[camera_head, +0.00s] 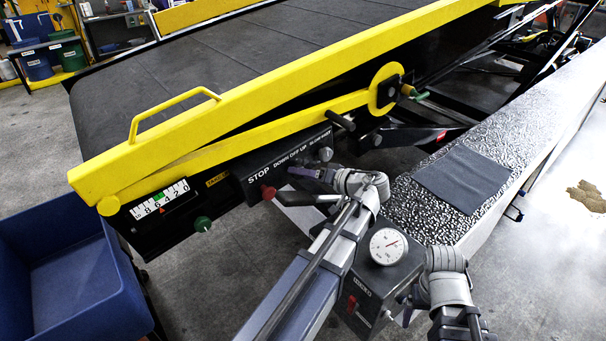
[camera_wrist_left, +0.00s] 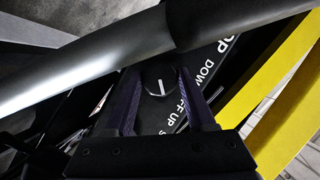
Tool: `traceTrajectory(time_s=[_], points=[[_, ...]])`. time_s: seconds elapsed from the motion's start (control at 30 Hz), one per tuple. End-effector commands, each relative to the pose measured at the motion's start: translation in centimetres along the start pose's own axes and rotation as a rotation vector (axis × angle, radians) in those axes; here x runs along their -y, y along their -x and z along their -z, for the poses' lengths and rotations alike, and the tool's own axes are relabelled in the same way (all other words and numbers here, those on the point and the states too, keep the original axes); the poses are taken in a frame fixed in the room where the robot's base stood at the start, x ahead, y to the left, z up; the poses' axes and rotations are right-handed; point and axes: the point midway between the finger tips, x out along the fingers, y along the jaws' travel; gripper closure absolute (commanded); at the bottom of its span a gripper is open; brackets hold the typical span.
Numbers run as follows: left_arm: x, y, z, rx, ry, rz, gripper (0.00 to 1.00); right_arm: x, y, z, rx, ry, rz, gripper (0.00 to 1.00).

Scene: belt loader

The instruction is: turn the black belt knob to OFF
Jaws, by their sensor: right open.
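The black belt knob (camera_wrist_left: 152,75) shows in the left wrist view, with a white mark near vertical. The lettering DOWN, OFF and UP runs beside it, partly covered by a finger. The mark points down the picture, roughly towards UP. My left gripper (camera_wrist_left: 160,92) has one finger on each side of the knob; I cannot tell whether they touch it. In the head view my left gripper (camera_head: 305,172) is at the dark control panel (camera_head: 255,168) and hides the knob. My right gripper (camera_head: 405,312) is low, beside the gauge box, its fingers partly hidden.
A red stop button (camera_head: 268,192) and a green knob (camera_head: 202,224) are close by. A yellow rail (camera_head: 270,75) runs above the panel. A gauge box (camera_head: 375,280) with a red switch stands in front. A blue bin (camera_head: 70,270) is at lower left.

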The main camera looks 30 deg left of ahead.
Motion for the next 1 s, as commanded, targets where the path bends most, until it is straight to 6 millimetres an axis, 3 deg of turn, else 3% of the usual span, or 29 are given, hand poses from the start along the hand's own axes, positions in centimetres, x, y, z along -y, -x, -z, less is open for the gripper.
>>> traceTrajectory(time_s=[0.07, 0.47, 0.77, 1.0], points=[[0.0, 0.0, 0.0, 0.0, 0.0, 0.0, 0.55, 0.0, 0.0, 0.0, 0.0, 0.0, 0.0, 0.16], [0.0, 0.0, 0.0, 0.0, 0.0, 0.0, 1.0, 0.0, 0.0, 0.0, 0.0, 0.0, 0.0, 0.16], [0.1, 0.1, 0.0, -0.001, 0.041, -0.017, 1.0, 0.0, 0.4, 0.0, 0.0, 0.0, 0.0, 0.16], [0.4, 0.1, 0.0, 0.0, 0.185, -0.077, 1.0, -0.1, 1.3, -0.1, 0.0, 0.0, 0.0, 0.16]])
